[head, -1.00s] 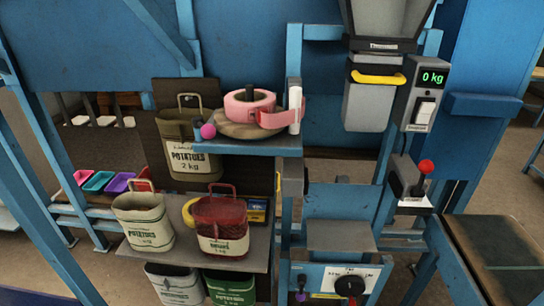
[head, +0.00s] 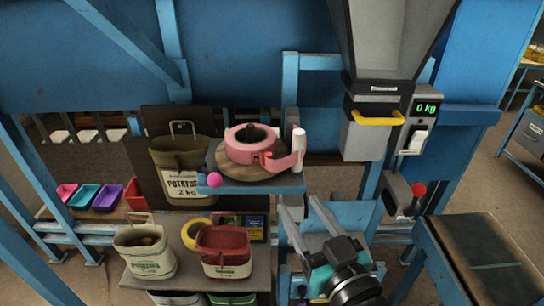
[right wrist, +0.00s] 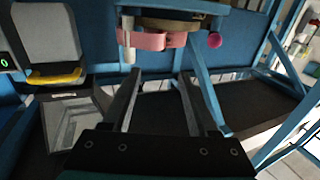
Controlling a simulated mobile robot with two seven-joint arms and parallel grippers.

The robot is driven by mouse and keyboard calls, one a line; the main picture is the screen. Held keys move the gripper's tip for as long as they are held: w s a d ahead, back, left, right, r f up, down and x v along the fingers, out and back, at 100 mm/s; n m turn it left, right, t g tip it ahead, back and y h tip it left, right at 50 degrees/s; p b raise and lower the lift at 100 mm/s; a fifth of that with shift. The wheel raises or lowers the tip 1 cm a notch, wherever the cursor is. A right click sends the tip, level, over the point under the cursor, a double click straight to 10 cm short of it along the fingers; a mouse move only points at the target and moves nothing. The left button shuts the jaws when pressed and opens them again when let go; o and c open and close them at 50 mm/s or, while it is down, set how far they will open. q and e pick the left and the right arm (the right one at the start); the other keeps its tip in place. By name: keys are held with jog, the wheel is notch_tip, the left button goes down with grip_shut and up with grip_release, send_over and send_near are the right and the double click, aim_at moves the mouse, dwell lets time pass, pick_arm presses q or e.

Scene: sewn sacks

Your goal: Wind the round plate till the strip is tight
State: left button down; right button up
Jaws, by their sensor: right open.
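The round brown plate (head: 226,165) lies on a small blue shelf (head: 270,187), with a pink roll (head: 240,148) around a dark hub on top. A pink strip (head: 284,162) runs from the roll to an upright white post (head: 299,143) at the shelf's right end, bowing outward a little. In the right wrist view the strip (right wrist: 150,40), the post (right wrist: 127,45) and the plate's edge (right wrist: 165,22) show beyond the fingers. My right gripper (head: 299,206) is open and empty, below and in front of the post, apart from strip and plate. My left gripper is out of view.
A pink ball (head: 214,180) sits at the shelf's left front. A hopper with a yellow handle (head: 378,117) and a red-knobbed lever (head: 418,190) are at right.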

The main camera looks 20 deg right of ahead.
jog(key=b, duration=0.4)
send_near(269, 159)
jog(key=shift+w+a+r, duration=0.1)
jog(key=shift+w+a, duration=0.05)
jog(key=shift+w, duration=2)
jog(key=shift+w+a, duration=0.15)
jog(key=shift+w, duration=2.05)
jog(key=shift+c, duration=0.2)
grip_shut()
